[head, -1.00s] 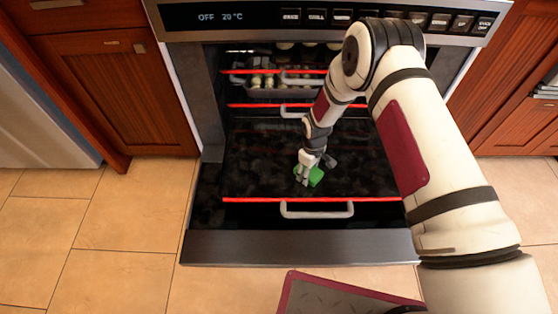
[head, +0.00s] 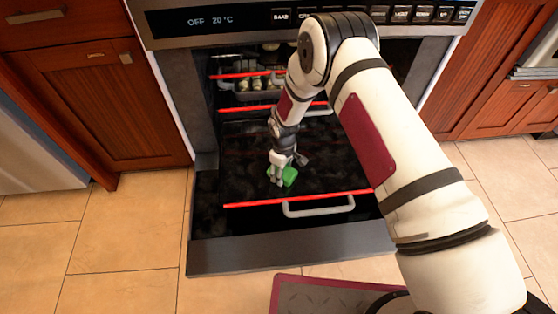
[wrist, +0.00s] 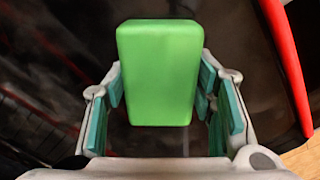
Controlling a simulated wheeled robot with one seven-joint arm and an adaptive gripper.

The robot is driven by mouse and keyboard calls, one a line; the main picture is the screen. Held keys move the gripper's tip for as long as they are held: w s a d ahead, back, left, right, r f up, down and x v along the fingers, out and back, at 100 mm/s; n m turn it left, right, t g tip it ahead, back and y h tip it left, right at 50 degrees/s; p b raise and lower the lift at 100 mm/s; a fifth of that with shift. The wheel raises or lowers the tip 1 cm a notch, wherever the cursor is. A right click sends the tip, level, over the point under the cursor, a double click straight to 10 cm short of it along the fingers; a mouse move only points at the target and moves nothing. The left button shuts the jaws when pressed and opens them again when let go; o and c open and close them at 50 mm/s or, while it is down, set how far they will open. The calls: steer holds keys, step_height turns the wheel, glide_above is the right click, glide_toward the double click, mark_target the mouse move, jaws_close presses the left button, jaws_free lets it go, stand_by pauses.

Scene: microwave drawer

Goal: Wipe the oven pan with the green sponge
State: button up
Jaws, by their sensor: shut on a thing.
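The green sponge (head: 289,176) is between the fingers of my gripper (head: 280,178), over the oven pan. In the wrist view the sponge (wrist: 160,72) sits upright in the middle, with the pads of my gripper (wrist: 165,108) on either side of it. My gripper is shut on it. The oven pan (head: 330,175) is dark, with grey smudges, and is pulled out over the open oven door. It has a red front edge and a light handle (head: 318,207). Whether the sponge touches the pan is hard to tell. My arm hides part of the pan's right side.
The oven door (head: 270,255) is folded down below the pan. Higher racks with red edges (head: 245,75) are inside the oven, one with several pale items. Wooden cabinets (head: 95,95) stand at left and right. The tiled floor (head: 120,235) is clear at left.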

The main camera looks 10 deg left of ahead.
step_height(320, 180, up, 3)
steer(key=shift+w+d+f, duration=0.1)
steer(key=shift+r+p, duration=1.65)
steer(key=shift+r, duration=1)
steer(key=w+d+r+m+p, duration=0.1)
steer(key=d+r+m+p, duration=0.2)
steer(key=r, duration=0.4)
steer(key=d+r+m+p, duration=0.1)
steer(key=d+r+p, duration=0.1)
steer(key=d+r, duration=0.45)
steer(key=w+d+r+m+p, duration=0.1)
steer(key=d+r+m+p, duration=0.15)
steer(key=r, duration=0.65)
steer(key=s+d+r+m+p, duration=0.3)
steer(key=d+r, duration=0.3)
steer(key=r, duration=0.3)
steer(key=s+d+r+m+p, duration=0.3)
steer(key=d+r, duration=0.3)
steer(key=r, duration=0.3)
steer(key=shift+s+d+r+p, duration=0.35)
steer(key=shift+s+p, duration=0.2)
steer(key=shift+p, duration=0.25)
steer(key=shift+s, duration=0.1)
